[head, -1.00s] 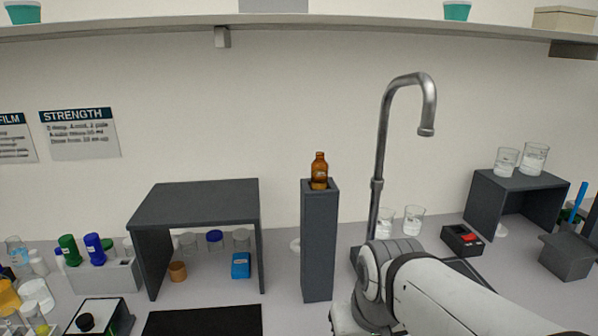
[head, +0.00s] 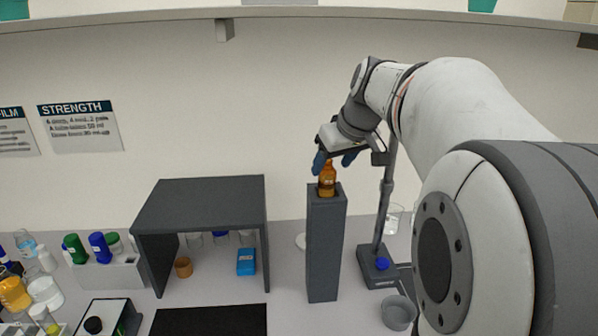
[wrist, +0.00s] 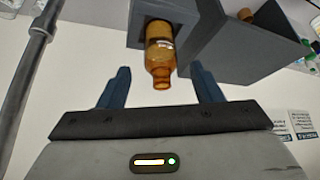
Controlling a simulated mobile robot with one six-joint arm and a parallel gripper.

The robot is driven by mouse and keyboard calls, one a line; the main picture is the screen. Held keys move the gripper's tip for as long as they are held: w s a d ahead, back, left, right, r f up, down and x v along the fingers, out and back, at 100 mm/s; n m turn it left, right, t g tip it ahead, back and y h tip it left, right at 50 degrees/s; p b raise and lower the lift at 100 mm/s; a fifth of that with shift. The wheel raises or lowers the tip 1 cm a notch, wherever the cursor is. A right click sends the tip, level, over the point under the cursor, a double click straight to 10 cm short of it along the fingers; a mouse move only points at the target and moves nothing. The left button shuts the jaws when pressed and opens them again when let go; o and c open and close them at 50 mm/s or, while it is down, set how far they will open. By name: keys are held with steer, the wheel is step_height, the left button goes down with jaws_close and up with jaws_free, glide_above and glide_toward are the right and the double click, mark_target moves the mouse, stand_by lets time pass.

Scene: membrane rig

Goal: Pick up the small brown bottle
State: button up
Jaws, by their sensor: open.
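The small brown bottle (head: 327,181) stands upright in the top of a tall dark grey pillar (head: 325,245). In the wrist view the bottle (wrist: 160,52) shows its neck and mouth toward my gripper. My gripper (head: 335,160) is open, with its blue fingers just above and around the bottle's top in the head view. In the wrist view the two fingers (wrist: 160,85) stand apart on either side of the bottle's mouth, touching nothing that I can see. The bottle's lower end sits in the pillar's recess and is hidden.
A dark grey open shelf stand (head: 200,205) is left of the pillar, with a blue box (head: 246,262) under it. A wall shelf (head: 150,24) runs above.

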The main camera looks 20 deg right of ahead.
mark_target(331, 169)
steer(key=p+x, duration=0.1)
steer(key=x, duration=0.3)
steer(key=shift+f, duration=0.35)
steer(key=c, duration=1.1)
